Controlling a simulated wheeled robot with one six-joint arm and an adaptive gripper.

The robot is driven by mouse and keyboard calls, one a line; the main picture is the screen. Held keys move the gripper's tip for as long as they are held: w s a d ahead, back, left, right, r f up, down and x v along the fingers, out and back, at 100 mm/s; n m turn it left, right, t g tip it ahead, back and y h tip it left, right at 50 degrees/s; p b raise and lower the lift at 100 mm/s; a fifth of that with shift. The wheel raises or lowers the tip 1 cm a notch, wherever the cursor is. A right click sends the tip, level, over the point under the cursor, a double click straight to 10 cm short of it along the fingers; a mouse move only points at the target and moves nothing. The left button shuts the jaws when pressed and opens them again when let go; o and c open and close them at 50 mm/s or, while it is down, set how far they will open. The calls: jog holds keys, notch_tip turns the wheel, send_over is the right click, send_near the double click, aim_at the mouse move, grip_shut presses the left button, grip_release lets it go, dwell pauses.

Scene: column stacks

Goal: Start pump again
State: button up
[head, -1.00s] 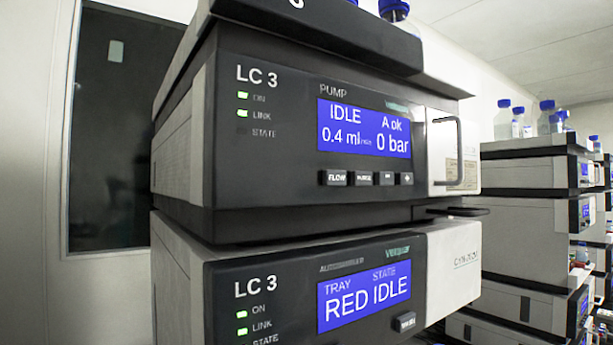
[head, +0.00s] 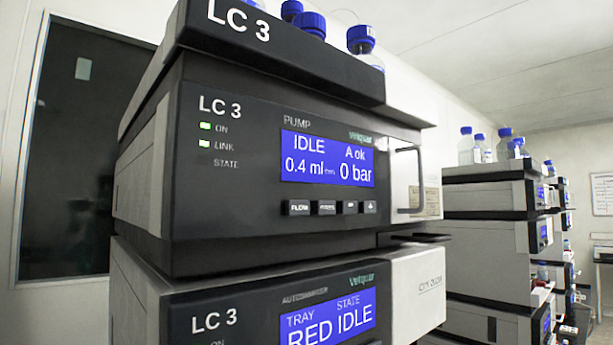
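The LC 3 pump module (head: 240,225) stands in the middle of the head view. Its blue display (head: 327,159) reads IDLE, A ok, 0.4 ml/min and 0 bar. The ON and LINK lamps (head: 205,135) are lit green; the STATE lamp looks dark. A row of small dark buttons (head: 332,208) sits below the display. The leftmost reads FLOW; the others are too small to read surely. My gripper is not in view.
The LC 3 autosampler (head: 215,295) sits directly under the pump, its display reading RED IDLE. A tray with blue-capped bottles (head: 362,45) tops the stack. More stacks (head: 490,220) stand to the right. A dark door window (head: 70,150) is behind left.

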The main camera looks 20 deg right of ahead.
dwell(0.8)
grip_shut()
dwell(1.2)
